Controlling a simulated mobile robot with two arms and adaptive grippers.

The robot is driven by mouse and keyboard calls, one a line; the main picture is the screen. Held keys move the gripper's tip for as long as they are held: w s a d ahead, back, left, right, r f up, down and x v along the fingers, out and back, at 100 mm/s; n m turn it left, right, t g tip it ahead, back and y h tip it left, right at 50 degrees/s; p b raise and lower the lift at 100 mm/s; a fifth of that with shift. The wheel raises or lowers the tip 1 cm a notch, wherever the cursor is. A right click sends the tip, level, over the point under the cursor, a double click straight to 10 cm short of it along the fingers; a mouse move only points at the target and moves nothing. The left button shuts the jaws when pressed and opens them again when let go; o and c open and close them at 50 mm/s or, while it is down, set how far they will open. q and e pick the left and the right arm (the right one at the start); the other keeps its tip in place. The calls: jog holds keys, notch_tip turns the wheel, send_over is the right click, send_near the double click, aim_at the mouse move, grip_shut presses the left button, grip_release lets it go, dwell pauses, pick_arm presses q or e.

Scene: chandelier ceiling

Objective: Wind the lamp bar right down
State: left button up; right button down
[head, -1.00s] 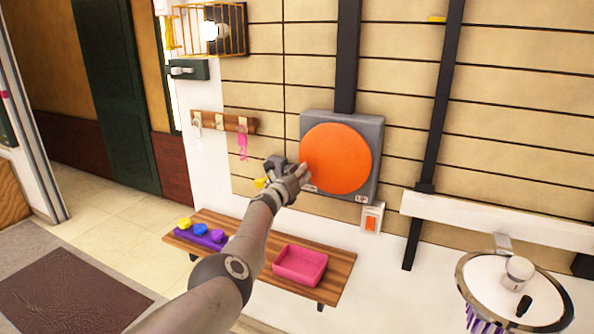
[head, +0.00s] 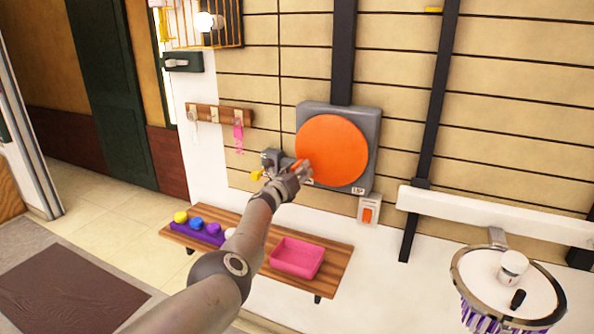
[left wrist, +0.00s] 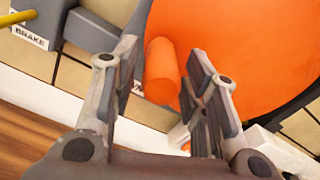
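A large orange wheel (head: 332,150) sits on a grey box (head: 368,112) on the wall. An orange cylindrical handle (left wrist: 161,72) sticks out from the wheel near its edge. My left gripper (head: 303,168) is at the wheel's lower left edge. In the left wrist view its two fingers (left wrist: 165,75) are open, one on each side of the handle, with narrow gaps. A label reading "BRAKE" (left wrist: 29,37) lies beside a yellow lever (left wrist: 22,17). A white horizontal bar (head: 490,215) crosses the dark rail at right; I cannot tell whether it is the lamp bar. My right gripper is not in view.
An orange switch (head: 368,214) is below the box. A wooden shelf (head: 335,266) holds a pink tray (head: 297,258) and a purple holder with coloured knobs. A hook rack (head: 220,115) is on the wall.

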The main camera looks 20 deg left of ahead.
pick_arm(q)
jog(key=shift+a+r, duration=0.15)
jog(key=shift+r, duration=5)
